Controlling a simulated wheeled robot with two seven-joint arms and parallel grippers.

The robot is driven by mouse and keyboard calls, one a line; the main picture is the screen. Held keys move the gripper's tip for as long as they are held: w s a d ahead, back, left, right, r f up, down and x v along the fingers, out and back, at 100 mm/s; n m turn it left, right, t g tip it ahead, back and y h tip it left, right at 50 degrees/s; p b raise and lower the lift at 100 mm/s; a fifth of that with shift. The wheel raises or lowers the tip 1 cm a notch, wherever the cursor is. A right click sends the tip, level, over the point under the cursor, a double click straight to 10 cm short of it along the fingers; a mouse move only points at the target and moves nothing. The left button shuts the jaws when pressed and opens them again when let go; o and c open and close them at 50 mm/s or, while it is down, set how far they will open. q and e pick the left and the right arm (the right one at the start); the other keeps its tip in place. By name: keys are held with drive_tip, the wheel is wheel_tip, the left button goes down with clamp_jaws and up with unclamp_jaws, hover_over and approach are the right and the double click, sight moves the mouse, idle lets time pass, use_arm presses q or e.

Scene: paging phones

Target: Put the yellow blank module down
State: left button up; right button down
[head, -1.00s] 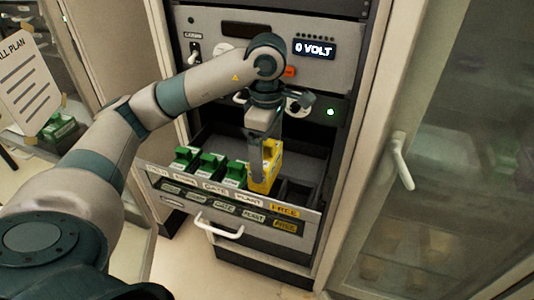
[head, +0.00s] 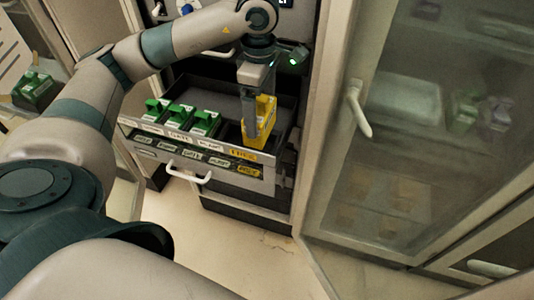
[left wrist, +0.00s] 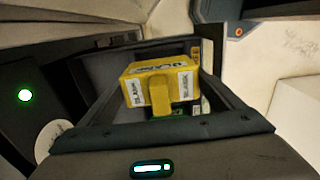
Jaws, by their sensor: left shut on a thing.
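The yellow blank module (head: 264,122) is at the right end of the open drawer (head: 229,152), just behind the yellow FREE label. My left gripper (head: 249,117) reaches down from above and is shut on it. In the left wrist view the yellow module (left wrist: 139,72) shows upright with BLANK labels, within the dark drawer walls. I cannot tell whether its base touches the drawer floor; its lower part is hidden by the drawer front. My right gripper is not in view.
Several green modules (head: 180,115) stand in the drawer to the left of the yellow one. The drawer has a white handle (head: 188,173). A glass-doored cabinet with a handle (head: 358,108) stands close on the right. Floor (head: 235,245) in front is clear.

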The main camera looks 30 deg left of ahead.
use_arm(q)
drive_tip(key=shift+a, duration=0.25)
drive_tip(key=shift+f, duration=0.15)
drive_tip(key=shift+d+f+p, duration=0.1)
drive_tip(key=shift+f+p, duration=0.15)
drive_tip(key=shift+p, duration=0.05)
wheel_tip(320, 180, down, 5)
drive_tip(key=shift+r+p, duration=0.2)
drive_tip(key=shift+p, duration=0.8)
drive_tip(key=shift+f, duration=0.45)
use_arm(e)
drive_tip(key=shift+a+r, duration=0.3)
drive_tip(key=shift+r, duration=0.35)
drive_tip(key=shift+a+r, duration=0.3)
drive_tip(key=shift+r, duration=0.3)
